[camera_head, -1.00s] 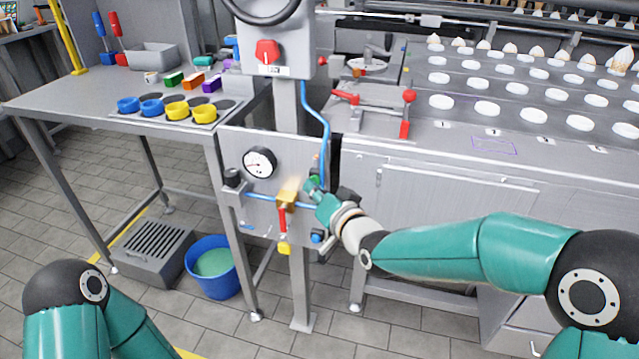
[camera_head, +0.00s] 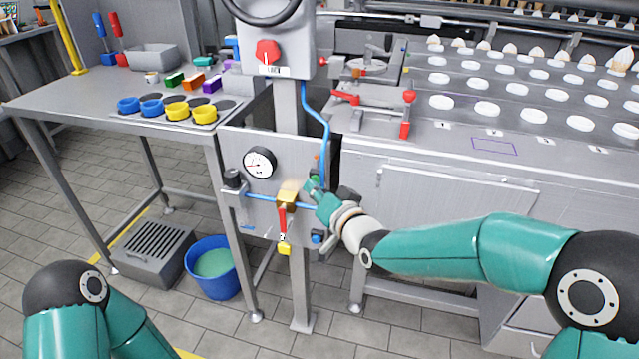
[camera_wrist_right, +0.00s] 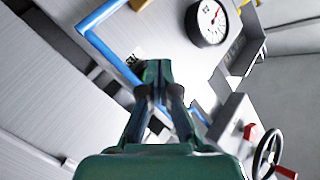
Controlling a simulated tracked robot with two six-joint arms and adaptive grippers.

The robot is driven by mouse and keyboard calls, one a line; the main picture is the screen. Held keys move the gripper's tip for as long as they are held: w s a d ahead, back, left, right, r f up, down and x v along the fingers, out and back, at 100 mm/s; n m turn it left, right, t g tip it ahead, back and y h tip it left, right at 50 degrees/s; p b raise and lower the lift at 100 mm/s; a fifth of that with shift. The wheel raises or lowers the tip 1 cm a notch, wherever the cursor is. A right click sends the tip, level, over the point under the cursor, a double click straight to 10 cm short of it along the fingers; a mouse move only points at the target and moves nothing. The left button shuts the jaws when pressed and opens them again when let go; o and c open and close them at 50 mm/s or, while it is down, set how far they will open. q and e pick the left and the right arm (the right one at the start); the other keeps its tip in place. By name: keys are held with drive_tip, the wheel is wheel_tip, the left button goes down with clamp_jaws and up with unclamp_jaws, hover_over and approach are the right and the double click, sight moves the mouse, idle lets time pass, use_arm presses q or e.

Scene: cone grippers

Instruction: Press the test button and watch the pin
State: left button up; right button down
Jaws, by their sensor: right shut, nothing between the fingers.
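My right gripper (camera_head: 315,188) is at the right part of the grey valve panel (camera_head: 262,214), its fingertips close to the panel face. In the right wrist view its fingers (camera_wrist_right: 152,72) are together with nothing between them. The fingertips cover the spot they point at, so the test button is hidden, and I cannot tell whether they touch it. I cannot make out the pin clearly. A round white gauge (camera_head: 259,163) is on the panel; it also shows in the right wrist view (camera_wrist_right: 212,20). My left gripper is outside the frames.
Near the gripper are a blue hose (camera_head: 325,130), a brass block (camera_head: 288,199) and a red lever (camera_head: 282,221). A grey box with a red knob (camera_head: 267,51) stands above. A bench with colored cups (camera_head: 203,114) is left; a cone machine (camera_head: 470,135) is right.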

idle(0.4)
drive_tip(key=shift+s+a+b, duration=0.25)
drive_tip(key=shift+s+b, duration=0.4)
drive_tip(key=shift+s, duration=0.2)
drive_tip(key=shift+s, duration=0.1)
drive_tip(key=s, duration=0.1)
drive_tip(key=s+a+b, duration=0.1)
drive_tip(key=s, duration=0.1)
drive_tip(key=s+b, duration=0.1)
drive_tip(key=shift+s+a, duration=0.25)
drive_tip(key=shift+s, duration=0.05)
